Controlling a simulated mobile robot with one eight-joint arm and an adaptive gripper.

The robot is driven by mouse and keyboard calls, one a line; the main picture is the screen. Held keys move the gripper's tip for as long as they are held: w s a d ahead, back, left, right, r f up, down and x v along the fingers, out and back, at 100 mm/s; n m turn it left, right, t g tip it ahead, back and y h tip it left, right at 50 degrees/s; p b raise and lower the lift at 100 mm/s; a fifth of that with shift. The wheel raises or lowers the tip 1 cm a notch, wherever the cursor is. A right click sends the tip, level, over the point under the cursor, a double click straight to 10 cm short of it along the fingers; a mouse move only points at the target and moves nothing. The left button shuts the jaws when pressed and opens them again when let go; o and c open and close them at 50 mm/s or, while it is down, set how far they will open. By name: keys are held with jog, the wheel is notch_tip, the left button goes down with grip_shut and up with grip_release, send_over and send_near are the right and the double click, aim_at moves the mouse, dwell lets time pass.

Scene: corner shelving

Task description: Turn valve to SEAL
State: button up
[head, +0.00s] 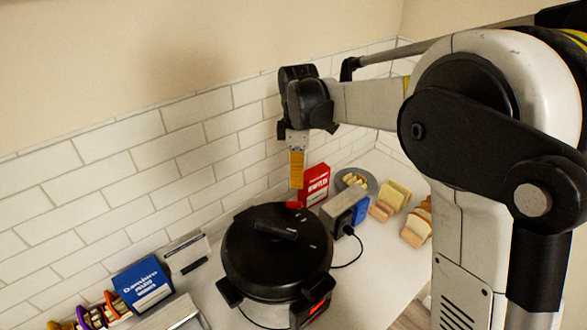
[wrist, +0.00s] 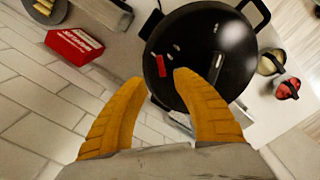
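A black round cooker (head: 262,265) stands on the counter with its lid closed. A dark bar handle (head: 275,229) crosses the lid. In the wrist view, a small red lever (wrist: 160,66), likely the valve, lies near the edge of the black lid (wrist: 195,30). My gripper (head: 296,185) points down above the lid's back edge. In the wrist view, its yellow fingers (wrist: 158,77) are apart, with the red lever just beyond the gap between the tips. I cannot tell whether a tip touches it. Any valve markings are too small to read.
A red box (head: 314,186) and a grey toaster-like appliance (head: 345,212) stand right of the cooker. Bread slices (head: 397,193) lie farther right. A blue box (head: 143,285) stands at the left. The tiled wall (head: 135,165) runs close behind.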

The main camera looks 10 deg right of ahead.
aim_at(296, 203)
notch_tip(296, 203, down, 11)
jog(key=shift+a+r, duration=0.1)
dwell(0.4)
grip_shut()
